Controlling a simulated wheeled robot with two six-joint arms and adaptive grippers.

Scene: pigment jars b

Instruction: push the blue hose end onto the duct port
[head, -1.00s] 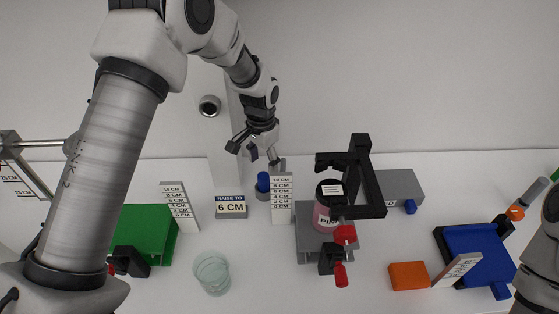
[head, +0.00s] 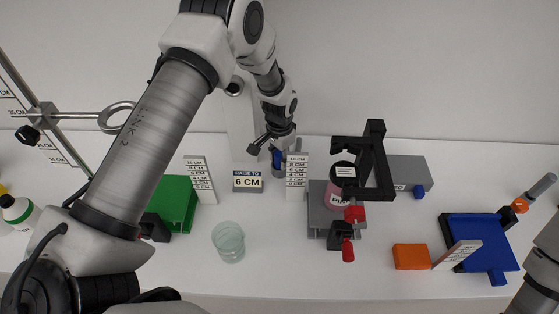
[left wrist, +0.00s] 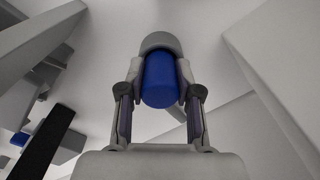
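The blue hose end (head: 277,158) is an upright blue cylinder in a grey holder at the back of the table, partly hidden by my left gripper (head: 275,150). In the left wrist view the blue hose end (left wrist: 160,82) lies between the two fingers of my left gripper (left wrist: 162,85), one on each side. A narrow gap shows beside the blue cylinder, so the fingers look open around it. The round, dark-centred duct port (head: 234,87) is on the pale column above and left of it, partly covered by my arm. My right gripper is out of view.
A "raise to 6 cm" sign (head: 248,178) and a white height scale (head: 297,178) stand close in front of the hose end. A black bracket (head: 378,165) stands over a pink jar to the right. A glass jar (head: 229,243) stands in front.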

